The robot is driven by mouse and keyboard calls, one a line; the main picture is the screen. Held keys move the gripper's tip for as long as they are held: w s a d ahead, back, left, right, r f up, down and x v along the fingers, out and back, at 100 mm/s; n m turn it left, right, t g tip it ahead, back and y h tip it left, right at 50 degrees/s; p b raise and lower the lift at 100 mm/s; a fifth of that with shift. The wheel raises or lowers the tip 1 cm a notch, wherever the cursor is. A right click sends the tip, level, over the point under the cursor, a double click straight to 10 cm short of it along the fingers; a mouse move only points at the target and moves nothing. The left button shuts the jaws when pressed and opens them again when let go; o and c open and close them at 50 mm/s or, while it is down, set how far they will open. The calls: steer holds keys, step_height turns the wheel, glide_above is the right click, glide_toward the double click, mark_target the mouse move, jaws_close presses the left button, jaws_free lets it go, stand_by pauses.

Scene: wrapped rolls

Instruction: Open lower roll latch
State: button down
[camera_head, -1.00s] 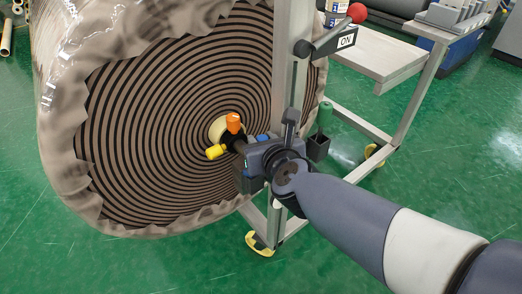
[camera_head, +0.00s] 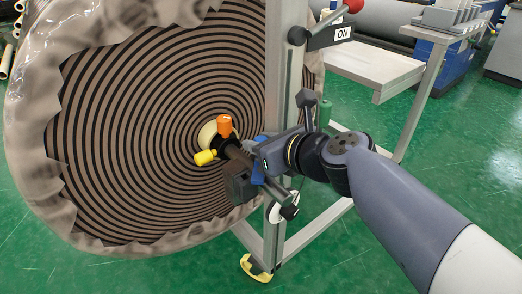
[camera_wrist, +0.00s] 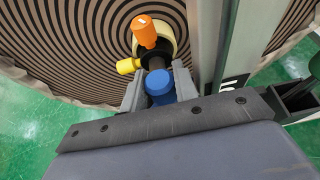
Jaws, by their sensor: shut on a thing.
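A large wrapped roll with a brown and black spiral end (camera_head: 130,150) fills the left of the head view. From its core (camera_head: 207,132) sticks a dark shaft with an orange knob (camera_head: 224,126) and a yellow knob (camera_head: 205,157). A dark block (camera_head: 238,186) sits around the shaft's outer end. My gripper (camera_wrist: 160,88) is shut on a blue cylindrical part (camera_wrist: 159,84), one finger on each side in the wrist view. In the head view the gripper (camera_head: 258,170) is beside the dark block and partly hides it. The latch's exact position is unclear.
A metal post (camera_head: 285,70) stands right of the roll, with a red-knobbed lever (camera_head: 353,5) and an ON label (camera_head: 343,33). A grey table (camera_head: 375,68) is at the upper right. Green floor is open at right.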

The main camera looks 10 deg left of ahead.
steer(key=shift+d+n+g+y+b, duration=0.3)
steer(key=shift+n+g+y+b, duration=0.3)
steer(key=shift+n+g, duration=0.3)
steer(key=c, duration=1.4)
jaws_free()
steer(key=shift+d, duration=0.1)
steer(key=shift+s+d+r, duration=0.15)
steer(key=shift+d+r, duration=0.1)
steer(key=shift+d, duration=0.05)
steer(key=shift+p+v, duration=1.9)
steer(key=shift+v, duration=3.05)
